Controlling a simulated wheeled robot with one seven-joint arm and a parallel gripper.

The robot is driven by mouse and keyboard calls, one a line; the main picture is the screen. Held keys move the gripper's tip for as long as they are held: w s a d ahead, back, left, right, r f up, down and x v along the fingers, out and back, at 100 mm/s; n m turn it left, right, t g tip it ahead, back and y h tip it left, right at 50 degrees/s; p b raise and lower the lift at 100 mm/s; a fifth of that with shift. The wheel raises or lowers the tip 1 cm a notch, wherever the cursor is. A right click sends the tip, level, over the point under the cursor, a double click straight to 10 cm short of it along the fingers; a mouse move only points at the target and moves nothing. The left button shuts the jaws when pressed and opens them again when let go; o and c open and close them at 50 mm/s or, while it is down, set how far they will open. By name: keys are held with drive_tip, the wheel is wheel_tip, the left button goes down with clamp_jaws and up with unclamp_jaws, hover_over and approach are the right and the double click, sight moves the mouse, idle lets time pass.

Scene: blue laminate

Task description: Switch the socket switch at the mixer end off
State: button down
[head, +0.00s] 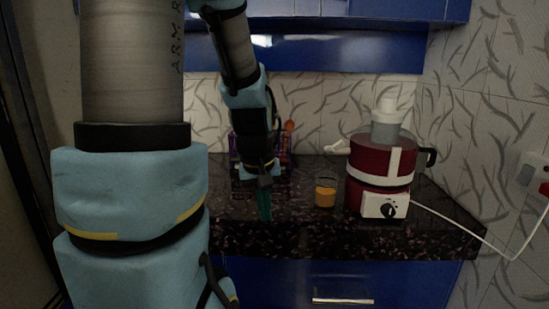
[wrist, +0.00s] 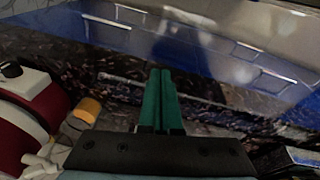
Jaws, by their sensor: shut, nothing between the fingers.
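The socket (head: 531,175) is on the tiled wall at the far right of the head view, partly cut off by the edge. The switch position is too small to tell. The red and white mixer (head: 383,160) stands on the counter, its cable running right to the socket. It also shows at the left of the wrist view (wrist: 30,105). My gripper (head: 265,212) is above the counter, left of the mixer, far from the socket. Its green fingers are together and empty in the wrist view (wrist: 161,75).
A glass of orange juice (head: 325,192) stands between my gripper and the mixer. A purple rack (head: 286,150) is behind my gripper. Blue cabinets (head: 330,45) hang above. A blue drawer with a handle (head: 343,301) is below the dark counter (head: 300,237).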

drive_tip(key=s+a+f+m, duration=0.1)
drive_tip(key=s+a+m, duration=0.1)
drive_tip(key=s+a, duration=0.2)
drive_tip(key=shift+a+f+y, duration=0.3)
drive_tip(key=shift+f+y, duration=0.05)
drive_tip(key=shift+y, duration=0.05)
drive_tip(key=shift+w, duration=0.1)
idle(1.5)
